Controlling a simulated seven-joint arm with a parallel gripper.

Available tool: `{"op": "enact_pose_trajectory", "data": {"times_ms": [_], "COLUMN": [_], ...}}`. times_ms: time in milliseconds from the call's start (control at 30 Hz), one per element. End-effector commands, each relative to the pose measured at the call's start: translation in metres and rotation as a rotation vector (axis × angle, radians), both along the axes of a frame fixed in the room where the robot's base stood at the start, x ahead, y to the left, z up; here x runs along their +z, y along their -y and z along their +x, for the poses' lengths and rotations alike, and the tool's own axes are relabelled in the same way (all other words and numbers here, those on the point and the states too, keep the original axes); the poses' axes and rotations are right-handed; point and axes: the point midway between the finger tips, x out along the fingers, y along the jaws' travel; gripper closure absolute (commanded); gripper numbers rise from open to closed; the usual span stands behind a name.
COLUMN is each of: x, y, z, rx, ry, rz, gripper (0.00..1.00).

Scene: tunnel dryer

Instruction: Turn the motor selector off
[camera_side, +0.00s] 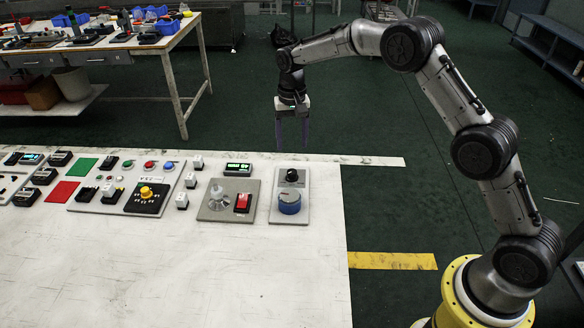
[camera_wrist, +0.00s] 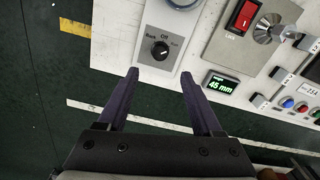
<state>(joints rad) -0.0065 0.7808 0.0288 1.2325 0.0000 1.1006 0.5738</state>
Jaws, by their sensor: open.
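In the side view the knob (camera_side: 291,176) sits at the far end of the rightmost plate, behind a blue round dial. My gripper (camera_side: 293,143) hangs pointing down, above and beyond the table's far edge, apart from the knob. In the wrist view my gripper (camera_wrist: 159,75) is open and empty, its two dark fingers apart, with the knob just beyond the gap between their tips.
The blue dial (camera_side: 289,204) shares the selector's plate. Left of it a plate carries a red rocker switch (camera_side: 243,203) and a metal knob (camera_side: 217,197); a green display (camera_side: 238,169) stands behind. Several other controls lie farther left. The table's front area is clear.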

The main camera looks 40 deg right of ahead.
Motion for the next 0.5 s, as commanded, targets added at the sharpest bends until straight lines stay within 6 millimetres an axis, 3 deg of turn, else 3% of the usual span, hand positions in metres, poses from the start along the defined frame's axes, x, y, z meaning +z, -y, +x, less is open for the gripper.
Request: {"op": "enact_pose_trajectory", "data": {"times_ms": [300, 500], "x": [-0.064, -0.090], "y": [0.000, 0.000], "z": [-0.001, -0.001], "rx": [0.000, 0.000], "ry": [-0.004, -0.001], "rz": [0.000, 0.000], "gripper": [0.33, 0.33]}}
